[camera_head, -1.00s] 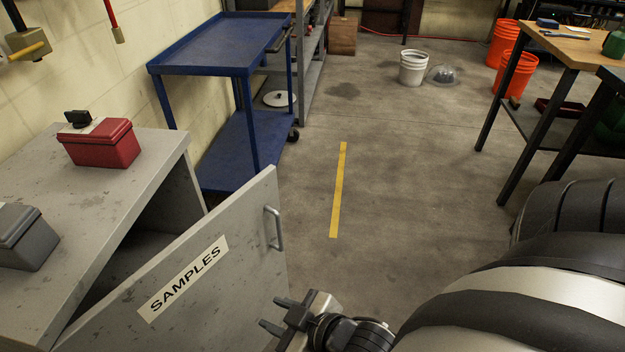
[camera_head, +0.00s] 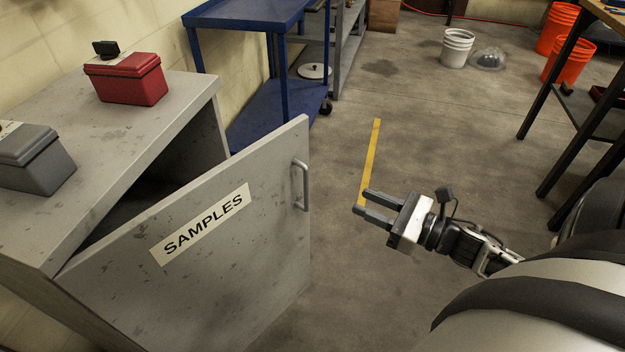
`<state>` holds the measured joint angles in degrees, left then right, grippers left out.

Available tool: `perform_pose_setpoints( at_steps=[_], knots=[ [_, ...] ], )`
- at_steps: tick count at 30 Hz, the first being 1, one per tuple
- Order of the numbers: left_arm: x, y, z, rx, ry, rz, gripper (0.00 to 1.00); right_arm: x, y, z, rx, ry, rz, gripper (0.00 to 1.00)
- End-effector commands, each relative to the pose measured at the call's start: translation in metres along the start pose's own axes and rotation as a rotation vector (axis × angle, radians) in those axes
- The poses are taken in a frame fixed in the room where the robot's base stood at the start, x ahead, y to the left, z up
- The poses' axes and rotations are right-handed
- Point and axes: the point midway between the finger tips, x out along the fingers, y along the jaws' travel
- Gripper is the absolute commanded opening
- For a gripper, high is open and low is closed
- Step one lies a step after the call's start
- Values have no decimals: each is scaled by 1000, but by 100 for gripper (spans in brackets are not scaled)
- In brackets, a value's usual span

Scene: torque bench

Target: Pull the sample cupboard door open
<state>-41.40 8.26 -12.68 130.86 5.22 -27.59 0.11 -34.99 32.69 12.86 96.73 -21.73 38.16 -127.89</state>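The grey sample cupboard (camera_head: 190,95) stands at the left. Its door (camera_head: 255,255), with a white SAMPLES label (camera_head: 200,224), stands part open, and a dark gap shows behind its top edge. The door's metal bar handle (camera_head: 305,186) is near its free edge. My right gripper (camera_head: 362,201) is to the right of the handle, apart from it, with its two fingers spread and nothing between them. The fingers point left towards the door. My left gripper is not in view.
A red case (camera_head: 128,82) and a grey case (camera_head: 35,165) sit on the cupboard top. A blue cart (camera_head: 255,14) stands behind the cupboard. A dark-legged table (camera_head: 560,115) is at the right. The floor between holds a yellow stripe (camera_head: 371,155) and is otherwise clear.

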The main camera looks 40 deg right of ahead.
Motion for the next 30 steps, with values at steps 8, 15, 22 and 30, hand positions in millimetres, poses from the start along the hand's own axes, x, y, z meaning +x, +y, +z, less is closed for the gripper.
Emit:
perform_pose_setpoints(
  at_steps=[8, 15, 22, 30],
  knots=[
    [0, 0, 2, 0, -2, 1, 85, 63, 0, 2, 1, -5, 1, 32],
    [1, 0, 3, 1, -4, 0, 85, 109, -1, 1, 2, -3, -1, 32],
    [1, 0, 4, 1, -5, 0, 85, 131, 0, 0, 5, -1, -2, 32],
    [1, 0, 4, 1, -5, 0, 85, 134, 0, 0, 6, 1, -2, 32]
  ],
)
